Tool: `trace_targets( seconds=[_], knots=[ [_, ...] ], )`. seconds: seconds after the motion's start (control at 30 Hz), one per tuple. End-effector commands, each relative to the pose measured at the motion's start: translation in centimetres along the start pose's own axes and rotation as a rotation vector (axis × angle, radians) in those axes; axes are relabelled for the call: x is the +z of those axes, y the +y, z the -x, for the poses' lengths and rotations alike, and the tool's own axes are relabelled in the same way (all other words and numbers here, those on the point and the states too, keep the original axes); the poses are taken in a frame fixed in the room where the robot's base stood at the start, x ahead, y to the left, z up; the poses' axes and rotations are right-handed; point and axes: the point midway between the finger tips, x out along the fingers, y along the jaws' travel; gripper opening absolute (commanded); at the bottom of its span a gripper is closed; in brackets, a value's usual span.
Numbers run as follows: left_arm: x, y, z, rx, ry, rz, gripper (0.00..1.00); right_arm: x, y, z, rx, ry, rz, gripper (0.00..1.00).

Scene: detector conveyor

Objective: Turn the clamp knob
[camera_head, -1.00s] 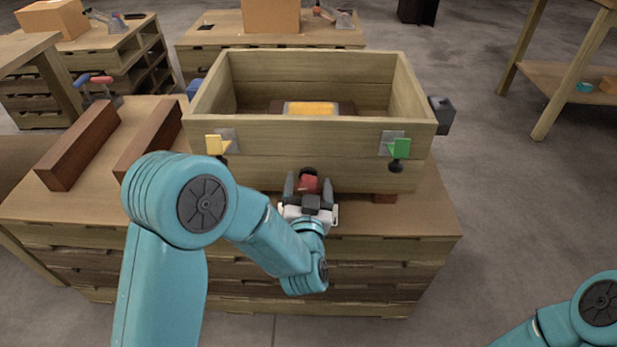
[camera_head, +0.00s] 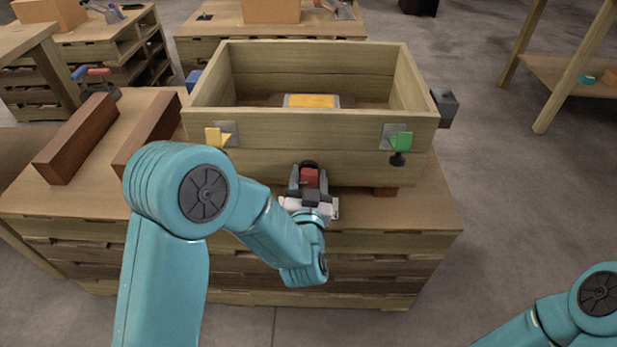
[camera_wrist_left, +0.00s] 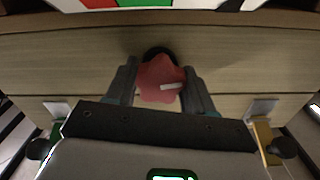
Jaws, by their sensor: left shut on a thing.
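A red clamp knob (camera_head: 309,177) sits low on the front wall of the wooden box (camera_head: 290,120), on a dark round mount. In the left wrist view the lobed knob (camera_wrist_left: 160,80) has a white mark and lies between my two grey fingers. My left gripper (camera_head: 308,182) is shut on the knob, one finger touching each side. A yellow clamp (camera_head: 216,138) and a green clamp (camera_head: 400,142) are higher on the same wall, left and right of the gripper. Of my right arm only links show at the lower right; its gripper is out of view.
The box stands on a wooden workbench (camera_head: 400,220). Two brown wooden beams (camera_head: 78,138) lie on the bench to the left. Inside the box is a block with a yellow top (camera_head: 312,101). A dark grey block (camera_head: 445,105) sticks out at the box's right side.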

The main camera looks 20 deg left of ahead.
Motion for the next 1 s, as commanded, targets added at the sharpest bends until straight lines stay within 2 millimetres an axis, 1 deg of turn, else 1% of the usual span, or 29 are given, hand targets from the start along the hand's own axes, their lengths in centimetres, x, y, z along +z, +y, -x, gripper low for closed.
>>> trace_targets(
  seconds=[0.63, 0.77, 1.0],
  knots=[
    [-0.41, 0.07, -0.23, 0.001, 0.011, -0.04, 0.22, -0.01, 0.0, 0.0, 0.0, 0.0, 0.0, 0.43],
    [-0.44, 0.09, -0.26, 0.0, 0.012, -0.087, 0.22, -0.01, 0.02, -0.03, 0.0, 0.0, 0.0, 0.43],
    [-0.5, 0.12, -0.29, -0.001, 0.013, -0.228, 0.22, -0.03, 0.04, -0.06, 0.0, 0.001, -0.001, 0.43]
  ],
)
